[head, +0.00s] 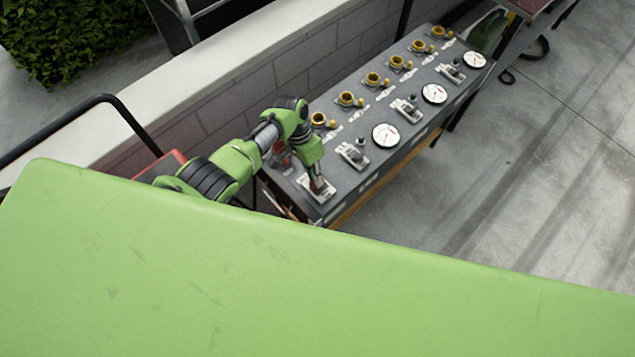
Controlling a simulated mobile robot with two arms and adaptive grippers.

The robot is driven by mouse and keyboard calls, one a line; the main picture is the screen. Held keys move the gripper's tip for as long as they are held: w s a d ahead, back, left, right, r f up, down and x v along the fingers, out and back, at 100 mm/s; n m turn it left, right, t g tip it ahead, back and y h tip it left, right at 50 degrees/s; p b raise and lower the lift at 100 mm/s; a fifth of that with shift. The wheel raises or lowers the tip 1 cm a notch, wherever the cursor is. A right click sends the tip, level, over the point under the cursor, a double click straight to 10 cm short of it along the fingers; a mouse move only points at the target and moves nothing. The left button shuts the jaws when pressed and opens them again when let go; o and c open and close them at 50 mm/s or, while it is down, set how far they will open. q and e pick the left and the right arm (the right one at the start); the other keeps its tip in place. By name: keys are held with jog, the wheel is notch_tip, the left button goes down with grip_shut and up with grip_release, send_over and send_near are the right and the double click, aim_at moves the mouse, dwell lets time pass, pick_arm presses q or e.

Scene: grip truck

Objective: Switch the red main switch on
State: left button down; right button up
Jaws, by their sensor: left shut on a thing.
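The grey control panel (387,167) runs from the near left to the far right. At its near end is a switch on a pale plate (327,196), which I take to be the main switch. My left gripper (317,184) comes down from above and is shut on this switch's handle. The fingers hide most of the handle, so I cannot tell its position. A small red part also shows on the panel beside my left arm, partly hidden by it. My right gripper is out of view.
The panel carries round white gauges (385,135), grey lever switches (353,154) and a row of brass-coloured fittings (373,79). A low block wall (225,98) stands behind it. A black rail (60,122) is at left. Concrete floor on the right is mostly clear.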

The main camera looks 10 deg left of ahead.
pick_arm(q)
jog(key=shift+w+a+f+g+h+b, duration=0.2)
jog(key=shift+a+f+g+h+b, duration=0.3)
jog(key=shift+b, duration=0.7)
jog(key=shift+d+r+h+b, duration=0.15)
jog(key=shift+r+h+b, duration=0.15)
jog(key=shift+b, duration=0.05)
jog(key=c, duration=2.2)
grip_release()
jog(key=shift+o, duration=0.2)
jog(key=v, duration=0.8)
